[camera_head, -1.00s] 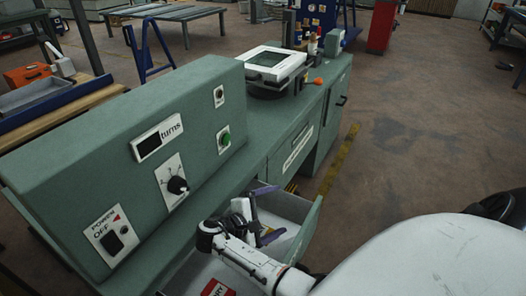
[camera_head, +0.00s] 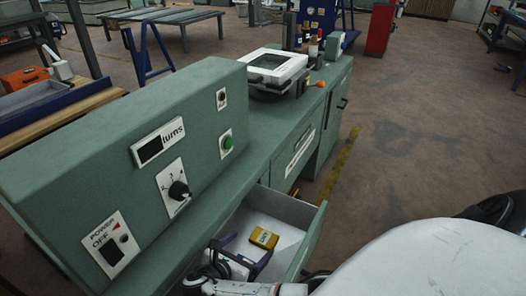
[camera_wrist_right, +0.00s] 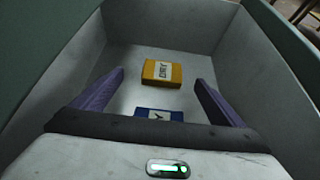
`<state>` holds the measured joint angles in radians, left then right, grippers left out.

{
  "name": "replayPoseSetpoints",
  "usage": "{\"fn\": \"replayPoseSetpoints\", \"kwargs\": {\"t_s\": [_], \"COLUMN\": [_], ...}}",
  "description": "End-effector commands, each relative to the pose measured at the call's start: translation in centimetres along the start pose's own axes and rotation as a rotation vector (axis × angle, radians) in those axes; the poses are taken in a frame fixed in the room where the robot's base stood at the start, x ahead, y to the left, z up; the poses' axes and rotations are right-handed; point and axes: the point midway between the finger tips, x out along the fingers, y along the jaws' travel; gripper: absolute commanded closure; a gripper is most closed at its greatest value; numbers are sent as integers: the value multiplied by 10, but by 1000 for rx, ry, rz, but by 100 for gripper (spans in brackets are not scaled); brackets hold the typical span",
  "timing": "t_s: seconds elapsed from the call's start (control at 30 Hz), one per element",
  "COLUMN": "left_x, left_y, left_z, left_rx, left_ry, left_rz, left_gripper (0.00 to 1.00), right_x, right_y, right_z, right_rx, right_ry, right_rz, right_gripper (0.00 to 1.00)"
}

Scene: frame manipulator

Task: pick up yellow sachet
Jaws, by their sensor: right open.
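The yellow sachet (camera_head: 263,238) lies flat on the floor of the open drawer (camera_head: 283,207), with a pale label on it. It also shows in the right wrist view (camera_wrist_right: 162,73), ahead of the fingers. My right gripper (camera_head: 244,252) is in the drawer, open, its purple fingers apart. In the right wrist view (camera_wrist_right: 160,79) the fingers stand on either side of the sachet's line, with nothing between them held. Part of the gripper is hidden by my own arm in the head view. My left gripper is not in view.
A blue packet (camera_wrist_right: 158,115) lies nearer the gripper in the drawer. Drawer walls rise close on both sides. The green console (camera_head: 100,150) with switches stands left of the drawer. A white-framed device (camera_head: 275,70) sits farther along the bench.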

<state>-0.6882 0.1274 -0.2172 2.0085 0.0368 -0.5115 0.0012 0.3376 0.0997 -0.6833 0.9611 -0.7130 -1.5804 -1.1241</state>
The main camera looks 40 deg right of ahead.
Motion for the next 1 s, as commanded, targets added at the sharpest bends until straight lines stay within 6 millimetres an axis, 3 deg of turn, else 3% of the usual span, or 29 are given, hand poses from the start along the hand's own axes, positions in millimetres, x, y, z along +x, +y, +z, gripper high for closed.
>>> {"fn": "replayPoseSetpoints", "kwargs": {"t_s": [0.1, 0.5, 0.83, 0.87, 1.0], "left_x": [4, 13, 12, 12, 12], "left_y": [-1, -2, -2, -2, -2], "left_z": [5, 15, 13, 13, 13], "left_rx": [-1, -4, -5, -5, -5], "left_ry": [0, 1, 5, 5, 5], "left_rz": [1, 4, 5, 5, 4], "left_gripper": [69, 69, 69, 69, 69], "right_x": [20, 70, 77, 77, 77], "right_y": [0, -8, -8, -8, -8], "right_z": [-1, -10, -9, -9, -9], "right_rx": [1, 2, 0, 0, 0], "right_ry": [-2, -1, 1, 1, 1], "right_rz": [-2, -1, 0, 0, 1], "right_gripper": [8, 8, 8, 9, 33]}}
